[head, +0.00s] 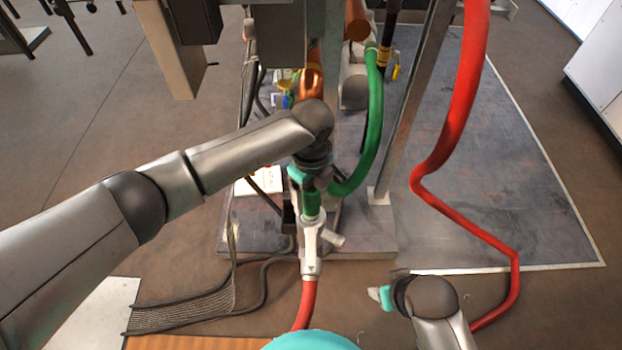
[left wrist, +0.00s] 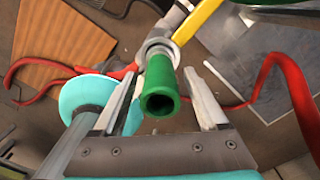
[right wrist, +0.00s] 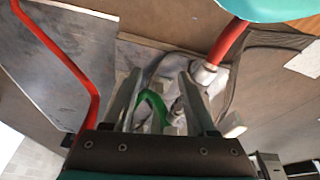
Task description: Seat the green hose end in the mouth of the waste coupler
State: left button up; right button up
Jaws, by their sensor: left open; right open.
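The green hose (head: 374,115) hangs from the pipework and curves down to the left behind my left gripper. A green tube end (head: 312,203) stands upright at the mouth of the pale grey coupler (head: 311,247); how deep it sits cannot be told. In the left wrist view, its hollow end (left wrist: 158,92) faces the camera, with the coupler's ring (left wrist: 158,47) beyond it. My left gripper (head: 311,190) is open, its fingers on either side of the green tube with gaps showing. My right gripper (head: 377,295) is open and empty, low and right of the coupler.
A red hose (head: 307,306) leaves the coupler's bottom. Another red hose (head: 465,235) bends down at the right. A metal post (head: 413,105) stands right of the green hose. A black cable (head: 264,280) and an orange mat (head: 190,343) lie at lower left.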

pick_arm(q)
notch_tip(320, 180, up, 9)
jog(key=p, duration=0.4)
jog(key=shift+r+p, duration=0.55)
jog(key=shift+r, duration=0.8)
pick_arm(e)
jog(key=s+d+f, duration=0.1)
jog(key=s+f, duration=0.1)
jog(key=f, duration=0.3)
jog(key=s+d+f+g, duration=0.1)
jog(key=s+f, duration=0.2)
jog(key=f, duration=0.2)
jog(key=shift+d+f, duration=0.15)
jog(key=shift+d, duration=0.1)
jog(key=shift+s, duration=0.1)
